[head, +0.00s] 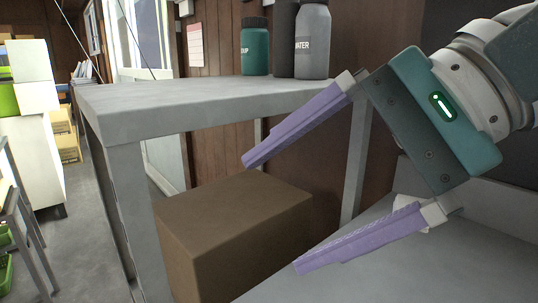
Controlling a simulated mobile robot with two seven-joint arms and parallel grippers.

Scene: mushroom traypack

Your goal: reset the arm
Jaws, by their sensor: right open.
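My right gripper (272,214) reaches in from the upper right in the head view. Its two long purple fingers are spread wide apart, with nothing between them. The upper finger shows in front of the grey table's edge and the wooden wall. The lower finger shows over a grey surface at the lower right. My left gripper does not show. No mushrooms can be made out.
A grey table (125,128) holds a green bottle (255,52), a grey water bottle (312,45) and a dark bottle (285,35). A brown box (235,230) stands below it. A grey surface (400,275) fills the lower right. Open floor (85,245) lies left.

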